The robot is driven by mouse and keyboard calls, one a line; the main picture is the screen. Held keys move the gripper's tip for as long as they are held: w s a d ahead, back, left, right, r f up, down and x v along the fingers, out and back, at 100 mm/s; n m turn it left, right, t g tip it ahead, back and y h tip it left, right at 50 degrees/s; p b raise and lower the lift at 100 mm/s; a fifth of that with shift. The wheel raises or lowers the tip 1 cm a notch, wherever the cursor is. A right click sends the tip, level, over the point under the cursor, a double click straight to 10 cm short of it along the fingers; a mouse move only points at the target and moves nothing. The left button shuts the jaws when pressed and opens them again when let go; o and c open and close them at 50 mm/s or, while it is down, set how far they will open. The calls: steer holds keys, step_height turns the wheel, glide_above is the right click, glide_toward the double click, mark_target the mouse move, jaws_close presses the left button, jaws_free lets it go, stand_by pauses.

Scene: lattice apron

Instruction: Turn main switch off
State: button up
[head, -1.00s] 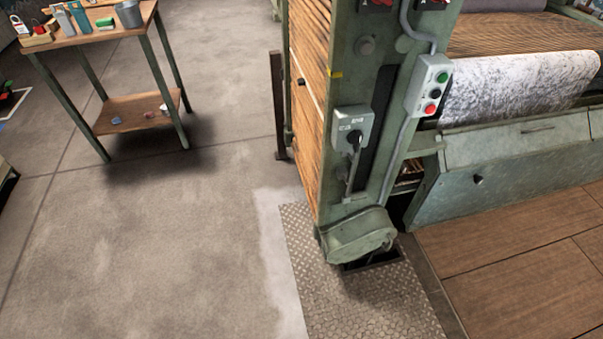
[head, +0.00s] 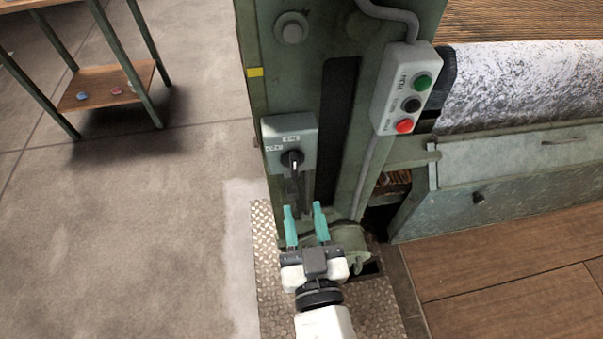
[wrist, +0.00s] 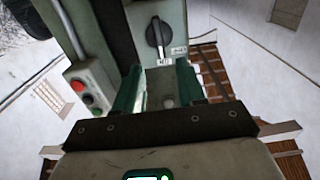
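The main switch is a grey-green box (head: 289,143) on the machine's green upright, with a black rotary handle (head: 292,160) that points roughly up and down. In the wrist view the black handle (wrist: 158,37) shows beyond the fingertips, close to lengthwise in the picture. Small labels sit beside the handle, too small to read surely. My gripper (head: 305,212) has two teal fingers, spread apart with nothing between them. It is below the switch box in the head view, apart from the handle. The fingers also show in the wrist view (wrist: 158,82).
A push-button box (head: 408,88) with green, black and red buttons is on the upright to the right of the switch. A conduit runs down beside it. A green rounded housing (head: 352,240) is at the upright's foot. Open floor (head: 130,240) lies to the left.

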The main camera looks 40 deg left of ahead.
mark_target(295, 170)
steer(key=x, duration=0.9)
jaws_close()
